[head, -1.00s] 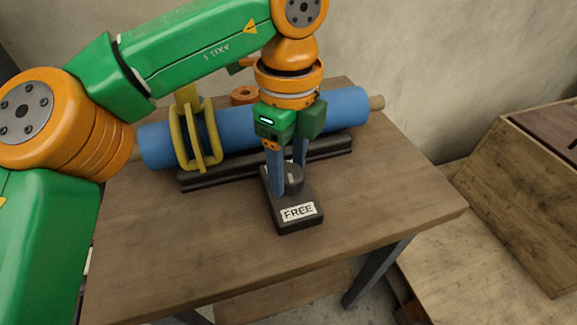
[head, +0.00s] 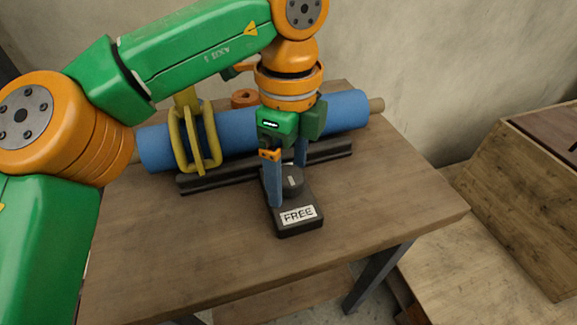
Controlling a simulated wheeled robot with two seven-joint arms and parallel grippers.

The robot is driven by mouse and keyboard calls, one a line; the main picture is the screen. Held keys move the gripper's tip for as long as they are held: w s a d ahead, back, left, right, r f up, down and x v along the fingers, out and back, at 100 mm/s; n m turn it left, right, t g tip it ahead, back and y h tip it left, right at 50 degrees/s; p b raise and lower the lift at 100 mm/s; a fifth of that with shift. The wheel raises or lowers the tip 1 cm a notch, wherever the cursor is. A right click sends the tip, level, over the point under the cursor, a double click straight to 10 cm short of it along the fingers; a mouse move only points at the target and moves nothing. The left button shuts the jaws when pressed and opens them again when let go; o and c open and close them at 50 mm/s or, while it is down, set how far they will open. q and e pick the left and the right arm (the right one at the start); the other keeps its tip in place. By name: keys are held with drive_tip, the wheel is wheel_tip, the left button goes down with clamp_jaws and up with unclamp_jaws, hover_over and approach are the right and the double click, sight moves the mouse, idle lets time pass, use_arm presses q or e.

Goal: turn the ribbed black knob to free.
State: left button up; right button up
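The ribbed black knob (head: 292,178) sits on a black base (head: 298,228) on the table, with a pale mark on its top. A white label reading FREE (head: 298,215) is on the front of the base. My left gripper (head: 287,184) points down over the knob, one finger at its left front and the other behind it. The fingers are spread, and the left one looks apart from the knob. The far fingertip is hidden behind the knob. My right gripper is out of view.
A blue sheet roll (head: 340,108) lies across the back of the table (head: 390,215) by a black rail (head: 215,181). A yellow clamp-like loop (head: 183,145) stands around the roll. An orange ring (head: 244,97) is behind it. Wooden crates (head: 515,200) stand at right. The table's front is clear.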

sight(289, 175)
use_arm(q)
wheel_tip(289, 175, up, 7)
drive_tip(key=p, duration=0.3)
drive_tip(key=shift+r, duration=0.1)
idle(0.4)
